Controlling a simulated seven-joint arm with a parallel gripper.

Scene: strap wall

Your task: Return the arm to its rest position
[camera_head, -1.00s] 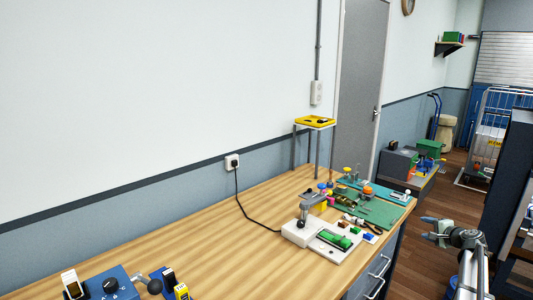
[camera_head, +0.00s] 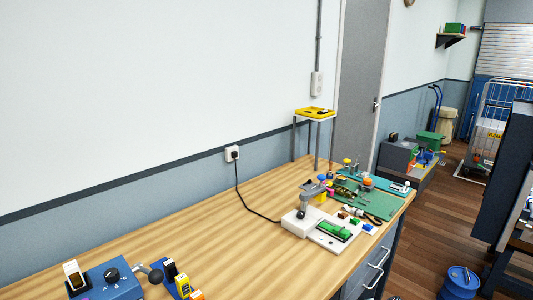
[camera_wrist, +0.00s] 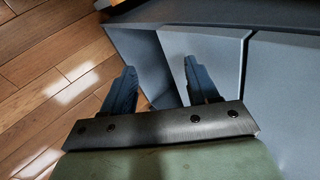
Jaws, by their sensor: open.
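My gripper (camera_wrist: 161,88) shows in the wrist view with its two dark blue fingers spread apart. Nothing is between the fingers. Beyond them are a grey cabinet-like surface (camera_wrist: 205,42) and the wooden floor (camera_wrist: 50,70). In the head view my gripper is out of frame. The rest position itself is not marked in either view.
A wooden workbench (camera_head: 150,225) runs along the wall. On it are a white device (camera_head: 300,222), a green mat (camera_head: 370,200) with small items, and a blue box (camera_head: 110,280). A blue bin (camera_head: 460,282) stands on the floor at right. Open floor lies right of the bench.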

